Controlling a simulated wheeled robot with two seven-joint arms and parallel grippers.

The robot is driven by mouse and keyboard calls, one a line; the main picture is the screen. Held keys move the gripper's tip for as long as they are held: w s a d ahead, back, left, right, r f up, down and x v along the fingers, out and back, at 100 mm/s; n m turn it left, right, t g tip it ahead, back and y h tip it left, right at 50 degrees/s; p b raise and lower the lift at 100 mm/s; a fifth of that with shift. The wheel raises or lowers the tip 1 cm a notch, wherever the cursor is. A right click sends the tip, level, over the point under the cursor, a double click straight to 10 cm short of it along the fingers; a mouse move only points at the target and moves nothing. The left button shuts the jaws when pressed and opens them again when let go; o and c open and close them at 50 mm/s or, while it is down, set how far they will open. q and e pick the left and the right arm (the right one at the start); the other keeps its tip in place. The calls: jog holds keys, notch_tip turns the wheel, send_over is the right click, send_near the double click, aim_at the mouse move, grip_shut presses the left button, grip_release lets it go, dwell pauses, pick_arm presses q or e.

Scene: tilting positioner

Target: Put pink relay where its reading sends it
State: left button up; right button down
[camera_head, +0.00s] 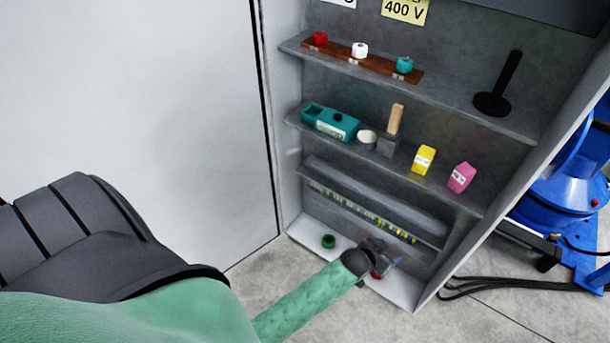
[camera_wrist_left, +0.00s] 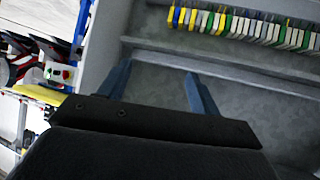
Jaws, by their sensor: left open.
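The pink relay (camera_head: 461,178) stands on the middle shelf of the open cabinet, near its right end, with a small white label too small to read. A yellow relay (camera_head: 423,160) stands to its left. A teal device (camera_head: 330,123) that looks like a tester lies at the left of the same shelf; no reading is legible. My left gripper (camera_head: 376,256) is low in the cabinet, below the terminal row and well below the pink relay. In the left wrist view its open fingers (camera_wrist_left: 158,76) have nothing between them. My right gripper is not in view.
A terminal row (camera_head: 365,205) crosses the cabinet above the gripper; it also shows in the left wrist view (camera_wrist_left: 245,26). A green round part (camera_head: 328,241) lies on the cabinet floor. The upper shelf has red, white and teal knobs on a brown strip (camera_head: 375,64) and a black stand (camera_head: 500,90).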

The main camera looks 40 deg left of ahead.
pick_arm(q)
jog(key=s+a+f+g+y, duration=0.1)
jog(key=s+a+f+g, duration=0.3)
jog(key=s+f, duration=0.9)
jog(key=s+a+f+n+g+y, duration=0.1)
jog(key=s+a+f+g, duration=0.3)
jog(key=s+f, duration=0.8)
jog(key=s+g, duration=0.1)
jog(key=s, duration=0.7)
jog(key=shift+a+f+y, duration=0.2)
jog(key=shift+f+y, duration=0.15)
jog(key=shift+y, duration=0.05)
jog(key=shift+s, duration=0.1)
